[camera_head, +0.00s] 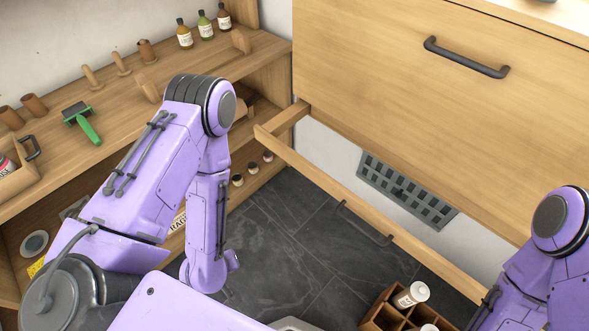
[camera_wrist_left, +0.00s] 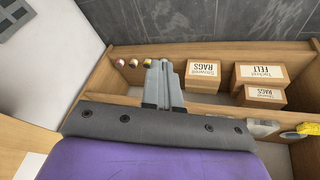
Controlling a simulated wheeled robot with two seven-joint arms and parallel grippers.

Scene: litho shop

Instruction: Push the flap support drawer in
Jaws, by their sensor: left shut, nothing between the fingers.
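The flap support drawer (camera_head: 335,190) is a shallow wooden frame, pulled out below a large wooden front panel. Its long front rail runs diagonally across the head view and carries a dark bar handle (camera_head: 365,223). My left arm reaches down to the left of the drawer. Its gripper fingers cannot be made out in the head view. In the left wrist view my left gripper (camera_wrist_left: 163,70) is shut and empty, in front of a low wooden shelf (camera_wrist_left: 120,100). My right arm is at the lower right, near the rail's right end; its gripper is out of view.
The big panel (camera_head: 420,100) has its own dark handle (camera_head: 465,57). A vent grille (camera_head: 405,190) is in the wall behind the drawer. A wooden crate (camera_head: 382,318) with a white bottle (camera_head: 411,294) stands at the bottom. Boxes (camera_wrist_left: 202,77) line the shelf. Dark floor tiles (camera_head: 290,245) are clear.

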